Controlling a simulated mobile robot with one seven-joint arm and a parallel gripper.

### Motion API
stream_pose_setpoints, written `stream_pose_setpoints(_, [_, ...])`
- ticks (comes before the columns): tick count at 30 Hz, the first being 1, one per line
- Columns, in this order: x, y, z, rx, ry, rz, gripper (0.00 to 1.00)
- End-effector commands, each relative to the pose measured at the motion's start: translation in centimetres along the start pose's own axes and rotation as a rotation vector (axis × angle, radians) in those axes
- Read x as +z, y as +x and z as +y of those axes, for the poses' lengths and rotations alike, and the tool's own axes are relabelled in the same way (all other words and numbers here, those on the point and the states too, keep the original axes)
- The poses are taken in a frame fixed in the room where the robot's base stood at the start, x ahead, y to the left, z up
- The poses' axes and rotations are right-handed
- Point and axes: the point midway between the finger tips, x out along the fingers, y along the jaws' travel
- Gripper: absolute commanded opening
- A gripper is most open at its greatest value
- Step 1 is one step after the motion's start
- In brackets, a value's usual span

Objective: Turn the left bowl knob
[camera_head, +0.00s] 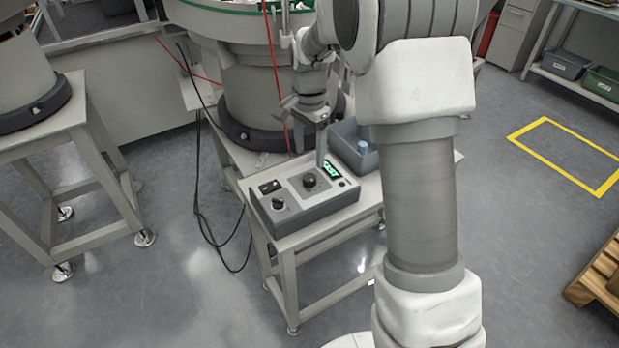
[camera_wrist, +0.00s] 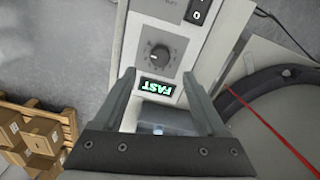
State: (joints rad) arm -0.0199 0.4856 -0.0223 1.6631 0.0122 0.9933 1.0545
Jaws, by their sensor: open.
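A grey control box (camera_head: 330,200) stands on a small table in front of the middle bowl feeder. A round black knob (camera_head: 309,180) sits in the middle of its panel; it also shows in the wrist view as a dark dial (camera_wrist: 159,55) with a pale pointer mark. A lit green display beside it (camera_wrist: 157,87) reads FAST. A second dark knob (camera_head: 278,203) is nearer the box's left end. My gripper (camera_head: 321,145) is above the box, pointing down; in the wrist view its fingers (camera_wrist: 159,76) are wide apart with nothing between them gripped.
A black rocker switch (camera_head: 270,186) is on the panel. A grey-blue bin (camera_head: 350,140) with a light blue item stands behind the box. The middle feeder (camera_head: 250,90) rises close behind. Another feeder stands on a table (camera_head: 65,135) at the left. Open floor lies in front.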

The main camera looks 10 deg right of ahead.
Motion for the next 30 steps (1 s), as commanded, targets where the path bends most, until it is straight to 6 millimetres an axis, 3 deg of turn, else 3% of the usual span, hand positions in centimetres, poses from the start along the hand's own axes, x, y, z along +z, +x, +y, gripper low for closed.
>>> stream_pose_setpoints(1, [0.0, 1.6, 0.1, 0.003, 0.0, -0.002, 0.74])
stream_pose_setpoints(3, [0.0, 3.1, 0.1, 0.003, -0.001, -0.002, 0.74])
stream_pose_setpoints(9, [0.0, 6.2, 0.0, 0.001, -0.001, 0.0, 0.74])
stream_pose_setpoints(15, [0.0, 7.4, 0.0, 0.0, 0.0, 0.0, 0.74])
stream_pose_setpoints(23, [0.0, 7.5, 0.0, 0.0, 0.0, 0.0, 0.74])
stream_pose_setpoints(26, [0.0, 7.5, 0.0, 0.0, 0.0, 0.0, 0.62])
stream_pose_setpoints(30, [0.0, 7.5, 0.0, 0.0, -0.001, 0.0, 0.36])
